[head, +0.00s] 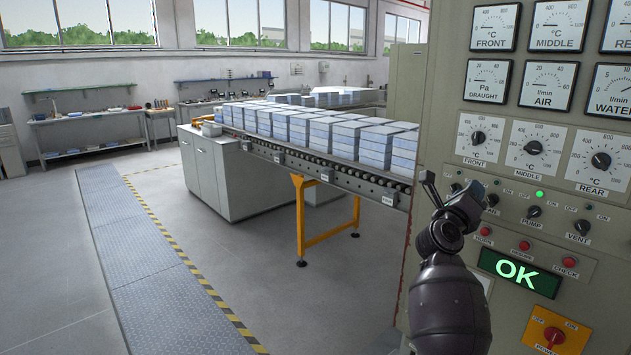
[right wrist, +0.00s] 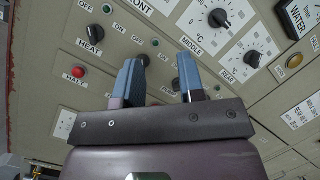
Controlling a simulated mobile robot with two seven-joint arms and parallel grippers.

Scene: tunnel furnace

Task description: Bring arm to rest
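My right arm comes up from the bottom in the head view, and its gripper (head: 452,186) is in front of the left side of the control panel (head: 440,92). In the right wrist view the two blue-grey fingers of the right gripper (right wrist: 161,78) stand apart, with nothing seen between them but panel face. The dark pump switch (right wrist: 176,84) shows close beside the right finger, partly hidden; I cannot tell whether they touch. The heat switch (right wrist: 96,34) and the red halt button (right wrist: 78,71) are left of the fingers. My left gripper is not in view.
A green OK display (head: 518,272) is lit, and a red power switch (head: 553,336) is below it. A roller conveyor (head: 340,178) carries stacked pale blocks (head: 300,126) left of the panel. A workbench (head: 95,118) stands at the back left. The grey floor (head: 250,270) in front is clear.

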